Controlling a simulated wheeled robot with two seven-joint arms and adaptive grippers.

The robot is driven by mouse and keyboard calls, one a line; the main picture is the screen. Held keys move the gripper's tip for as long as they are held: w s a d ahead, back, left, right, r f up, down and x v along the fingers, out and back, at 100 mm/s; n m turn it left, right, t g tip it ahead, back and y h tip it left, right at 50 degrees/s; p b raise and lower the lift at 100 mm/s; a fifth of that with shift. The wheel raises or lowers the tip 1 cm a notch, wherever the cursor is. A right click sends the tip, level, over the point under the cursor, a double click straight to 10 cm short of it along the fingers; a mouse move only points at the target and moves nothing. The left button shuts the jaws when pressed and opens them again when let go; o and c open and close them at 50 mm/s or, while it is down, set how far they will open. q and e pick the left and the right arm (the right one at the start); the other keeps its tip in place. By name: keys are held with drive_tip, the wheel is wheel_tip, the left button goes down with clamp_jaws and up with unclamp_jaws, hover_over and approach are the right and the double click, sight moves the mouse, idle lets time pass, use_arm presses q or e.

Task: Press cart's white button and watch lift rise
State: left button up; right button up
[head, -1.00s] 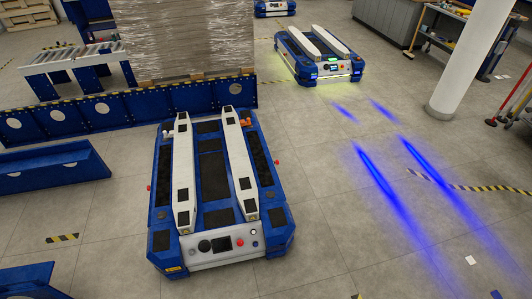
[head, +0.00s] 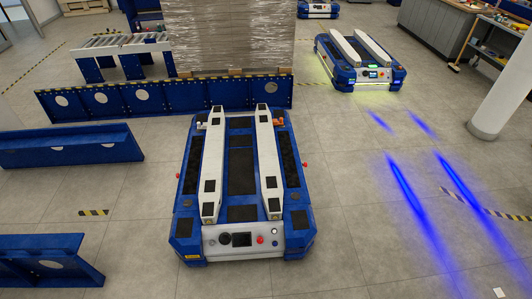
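A blue lift cart (head: 240,185) with two white lift rails stands on the floor in the middle of the head view, its front panel facing me. The front panel has a dark round knob, a small dark screen (head: 241,239), a red button (head: 260,240) and a small white button (head: 275,231) at the right, above another small round part. The rails lie along the cart's top; their height is hard to judge from here. Neither of my grippers is in view.
A second cart (head: 360,65) with lit green strips stands at the back right, casting blue light streaks on the floor. Blue barriers (head: 70,147) lie to the left, and wrapped pallet stock (head: 232,40) stands behind. A white pillar (head: 505,90) is at right. The floor right of the near cart is clear.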

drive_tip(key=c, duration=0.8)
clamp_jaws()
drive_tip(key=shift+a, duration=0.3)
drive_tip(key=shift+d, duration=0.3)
